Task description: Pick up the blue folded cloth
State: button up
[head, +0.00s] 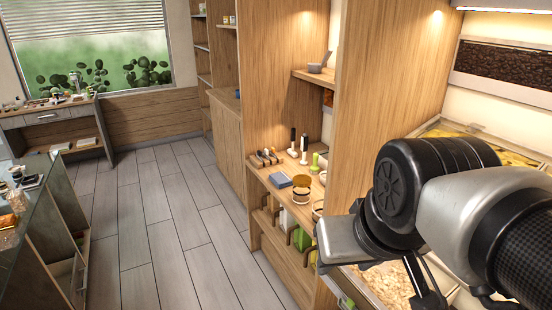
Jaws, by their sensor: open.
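A small blue folded cloth (280,180) lies flat on the wooden shelf counter (262,171), near its front edge, in the middle of the head view. My gripper (426,288) is at the lower right, partly hidden by my arm and the picture's bottom edge. It is open, and I see nothing held in it. It is apart from the cloth, well to its right.
Beside the cloth stand a wooden rack (266,157), bottles (304,148), a green item (315,161) and round jars (301,182). A tall wooden panel (375,100) divides this shelf from bins at right. The floor (165,220) at left is clear.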

aim_at(281, 179)
jog(key=i+j, duration=0.2)
jog(key=i+j+z, duration=0.4)
jog(key=j, duration=0.25)
jog(key=i+j+z, duration=0.15)
jog(key=i+j, duration=0.2)
jog(key=i+j+z, duration=0.2)
jog(key=j, duration=0.15)
jog(key=i+j+z, duration=0.15)
jog(key=j, duration=0.2)
jog(key=i+j+z, duration=0.45)
jog(key=i+j, duration=0.2)
jog(key=j, duration=0.3)
jog(key=i+j+z, duration=0.15)
jog(key=j, duration=0.25)
jog(key=i, duration=0.05)
